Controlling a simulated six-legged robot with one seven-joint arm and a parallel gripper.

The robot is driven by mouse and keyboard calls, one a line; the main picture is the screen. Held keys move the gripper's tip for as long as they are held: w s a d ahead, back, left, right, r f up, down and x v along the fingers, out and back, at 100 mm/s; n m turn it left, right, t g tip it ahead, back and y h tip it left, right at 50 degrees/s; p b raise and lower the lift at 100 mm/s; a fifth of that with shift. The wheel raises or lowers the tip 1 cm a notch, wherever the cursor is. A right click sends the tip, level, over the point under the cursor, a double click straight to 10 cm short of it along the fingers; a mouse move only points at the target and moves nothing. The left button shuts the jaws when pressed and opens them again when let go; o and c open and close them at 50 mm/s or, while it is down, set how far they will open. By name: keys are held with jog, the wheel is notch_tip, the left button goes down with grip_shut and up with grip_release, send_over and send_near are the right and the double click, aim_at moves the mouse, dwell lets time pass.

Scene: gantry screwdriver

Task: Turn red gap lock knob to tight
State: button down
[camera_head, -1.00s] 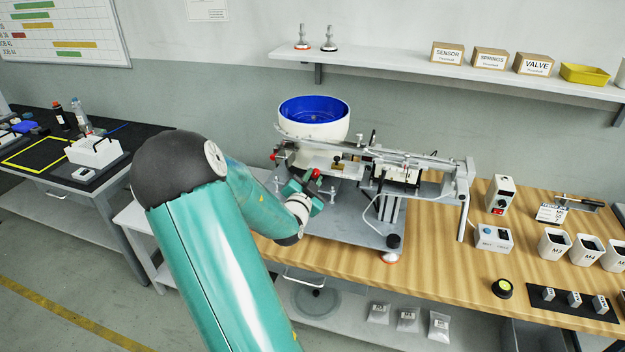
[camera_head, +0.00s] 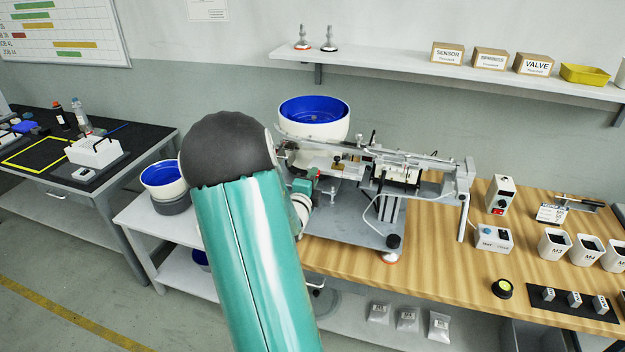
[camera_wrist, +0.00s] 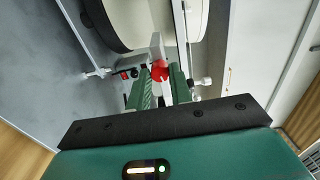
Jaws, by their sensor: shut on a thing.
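The red gap lock knob (camera_wrist: 160,71) is between the fingertips of my gripper (camera_wrist: 158,85) in the wrist view. The green fingers are shut on it. In the head view my gripper (camera_head: 308,183) is at the left part of the gantry machine (camera_head: 350,222), and a bit of red shows at its tip. My arm hides part of the machine's left end. The knob's markings cannot be read. A second small red part (camera_wrist: 124,75) shows left of the fingers in the wrist view.
A white bowl with a blue inside (camera_head: 313,122) stands behind the gripper. Thin rods and brackets of the machine are close to the fingers. The wooden bench (camera_head: 440,262) carries control boxes and white cups at right. Another blue-lined bowl (camera_head: 163,178) stands on a side table at left.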

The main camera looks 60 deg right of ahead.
jog(key=shift+m, duration=1.1)
jog(key=c, duration=1.3)
grip_release()
jog(key=shift+o, duration=0.2)
jog(key=s+a, duration=0.2)
jog(key=a, duration=1.1)
jog(key=shift+a, duration=0.35)
jog(key=shift+s, duration=0.1)
